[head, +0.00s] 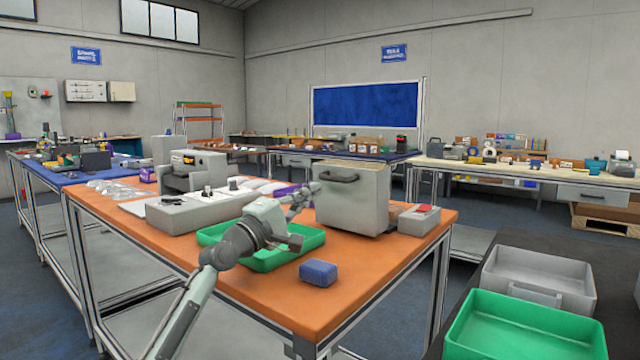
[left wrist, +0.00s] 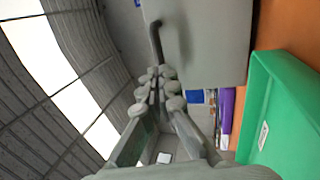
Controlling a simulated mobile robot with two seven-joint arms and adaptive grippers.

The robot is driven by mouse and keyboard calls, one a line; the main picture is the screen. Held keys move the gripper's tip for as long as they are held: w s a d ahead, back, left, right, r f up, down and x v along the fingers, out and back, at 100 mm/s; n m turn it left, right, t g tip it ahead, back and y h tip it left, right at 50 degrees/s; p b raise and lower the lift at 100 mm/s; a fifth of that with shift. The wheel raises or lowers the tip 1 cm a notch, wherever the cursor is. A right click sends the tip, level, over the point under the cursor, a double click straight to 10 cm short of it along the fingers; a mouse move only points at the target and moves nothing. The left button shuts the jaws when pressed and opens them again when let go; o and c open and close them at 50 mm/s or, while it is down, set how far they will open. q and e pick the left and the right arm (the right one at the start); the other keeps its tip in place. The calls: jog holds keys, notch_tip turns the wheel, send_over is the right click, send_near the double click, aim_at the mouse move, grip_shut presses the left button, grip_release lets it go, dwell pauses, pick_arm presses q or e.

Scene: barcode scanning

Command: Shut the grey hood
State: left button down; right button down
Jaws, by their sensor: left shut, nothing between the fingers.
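The grey hood (head: 352,205) is a boxy shell with a dark bar handle (head: 338,178) near the top of its front face. It stands on the orange-topped table, right of centre in the head view. In the left wrist view its grey face (left wrist: 205,45) fills the upper middle, with the handle (left wrist: 156,42) along its left side. My left gripper (head: 312,189) is just left of the hood, near the handle. Its fingers (left wrist: 160,76) are shut and empty, pointing toward the handle's end. I cannot tell the hood's opening angle. My right gripper is not in view.
A green tray (head: 310,240) lies below my left gripper, with a blue block (head: 318,272) near the table's front edge. A grey box with a red top part (head: 422,218) stands right of the hood. A grey machine (head: 195,170) is at the back left.

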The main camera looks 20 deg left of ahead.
aim_at(328, 179)
pick_arm(q)
jog(key=shift+x, duration=1.8)
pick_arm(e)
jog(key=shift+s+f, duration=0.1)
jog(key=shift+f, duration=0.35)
pick_arm(q)
jog(key=shift+w, duration=0.1)
